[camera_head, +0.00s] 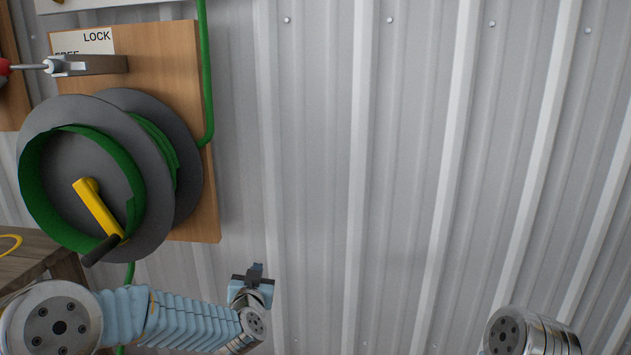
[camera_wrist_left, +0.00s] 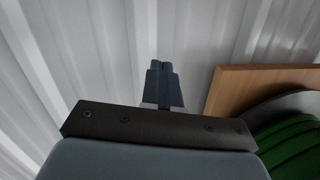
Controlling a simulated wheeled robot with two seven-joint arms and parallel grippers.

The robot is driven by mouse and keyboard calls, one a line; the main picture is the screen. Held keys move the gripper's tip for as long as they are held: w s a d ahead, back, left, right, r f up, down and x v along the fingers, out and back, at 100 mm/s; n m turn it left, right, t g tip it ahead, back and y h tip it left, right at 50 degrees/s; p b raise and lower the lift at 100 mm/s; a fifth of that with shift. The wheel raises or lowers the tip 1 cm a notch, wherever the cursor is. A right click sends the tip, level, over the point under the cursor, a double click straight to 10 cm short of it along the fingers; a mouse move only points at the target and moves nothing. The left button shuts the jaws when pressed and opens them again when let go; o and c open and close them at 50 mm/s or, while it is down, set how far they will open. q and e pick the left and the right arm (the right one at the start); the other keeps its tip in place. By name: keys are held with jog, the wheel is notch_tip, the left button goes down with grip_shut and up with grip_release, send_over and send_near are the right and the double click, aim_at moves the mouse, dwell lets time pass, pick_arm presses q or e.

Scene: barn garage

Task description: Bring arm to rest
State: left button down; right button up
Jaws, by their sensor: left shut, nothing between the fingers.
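My left arm comes in from the lower left in the head view. Its gripper (camera_head: 254,270) points upward in front of the corrugated wall, to the right of the hose reel and apart from it. In the left wrist view the two dark fingers (camera_wrist_left: 164,70) are together with nothing between them. My right arm shows only as a metal joint at the lower right of the head view; its gripper is out of frame.
A grey reel (camera_head: 165,105) with green hose and a yellow crank (camera_head: 97,207) is mounted on a wooden board (camera_head: 205,215). A lever with a red end (camera_head: 4,66) sits above it. A wooden table (camera_head: 25,262) stands lower left. The corrugated wall (camera_head: 400,150) is bare on the right.

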pick_arm(q)
jog(key=s+d+f+g+h, duration=0.1)
jog(key=s+f+g, duration=0.3)
jog(key=f, duration=0.5)
jog(key=s+d+f+g+h, duration=0.1)
jog(key=s+f+g, duration=0.1)
jog(key=s+f, duration=0.55)
jog(key=s+d+f+g+h, duration=0.1)
jog(key=s+f+g, duration=0.15)
jog(key=f, duration=0.75)
jog(key=s+f+n+g+h, duration=0.1)
jog(key=s+f+g, duration=0.3)
jog(key=s, duration=0.7)
jog(key=s+f+n+g+h, duration=0.1)
jog(key=s+f+n+g, duration=0.1)
jog(key=s+f, duration=0.5)
jog(key=s+g, duration=0.1)
jog(key=s, duration=0.4)
jog(key=shift+d+g, duration=0.35)
jog(key=shift+w, duration=0.15)
